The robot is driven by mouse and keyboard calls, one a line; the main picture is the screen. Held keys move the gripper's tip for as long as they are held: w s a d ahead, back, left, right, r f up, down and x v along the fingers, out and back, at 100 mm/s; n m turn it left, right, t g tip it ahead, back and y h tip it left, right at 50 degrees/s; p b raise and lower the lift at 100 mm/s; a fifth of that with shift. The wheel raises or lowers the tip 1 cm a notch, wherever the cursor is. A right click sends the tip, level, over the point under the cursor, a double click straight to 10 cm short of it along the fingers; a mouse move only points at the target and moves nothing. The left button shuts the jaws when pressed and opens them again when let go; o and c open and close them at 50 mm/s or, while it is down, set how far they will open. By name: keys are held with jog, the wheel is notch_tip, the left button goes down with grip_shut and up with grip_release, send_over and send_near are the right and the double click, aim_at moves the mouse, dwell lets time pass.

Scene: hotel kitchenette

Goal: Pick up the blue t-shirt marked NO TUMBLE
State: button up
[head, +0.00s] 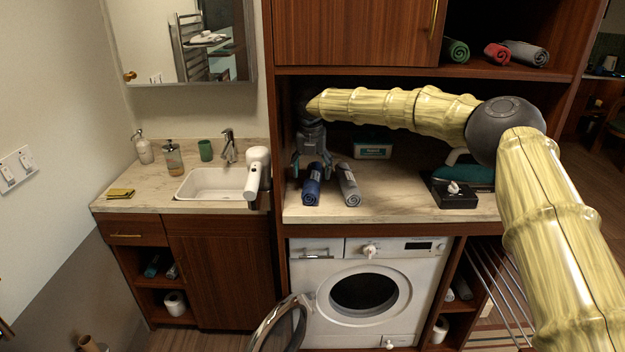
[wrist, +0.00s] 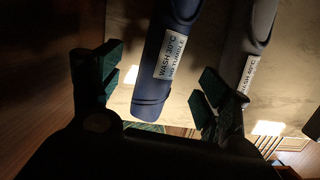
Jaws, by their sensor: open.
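The blue t-shirt (head: 311,191) is a tight roll on the counter in the niche above the washer. In the wrist view the blue roll (wrist: 168,62) bears a white label reading WASH 30°C, with a second line that seems to be NO TUMBLE. My gripper (head: 311,168) is open above the roll's far part. In the wrist view my gripper (wrist: 158,75) has one finger on each side of the blue roll, with no visible grip on it. The right finger overlaps the edge of a grey roll (wrist: 246,50).
The grey roll (head: 349,184), also labelled, lies close right of the blue one. A teal-and-white box (head: 373,150) stands behind; a black tissue box (head: 455,197) and an iron (head: 470,172) are right. A cabinet (head: 355,32) hangs overhead. The counter between is clear.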

aim_at(312, 175)
jog(key=w+f, duration=0.1)
jog(key=f, duration=0.1)
jog(key=w+f, duration=0.1)
jog(key=f, duration=0.1)
jog(key=w+f+p, duration=0.1)
jog(key=f, duration=0.1)
jog(key=shift+s+r, duration=0.35)
jog(key=shift+s, duration=0.2)
jog(key=shift+s+r, duration=0.15)
jog(key=shift+r, duration=0.05)
jog(key=shift+c, duration=1.4)
jog(key=shift+w+f, duration=0.4)
jog(key=shift+f, duration=0.1)
jog(key=c, duration=0.7)
jog(key=shift+c, duration=1.1)
jog(key=shift+s+r, duration=0.1)
jog(key=shift+r, duration=0.05)
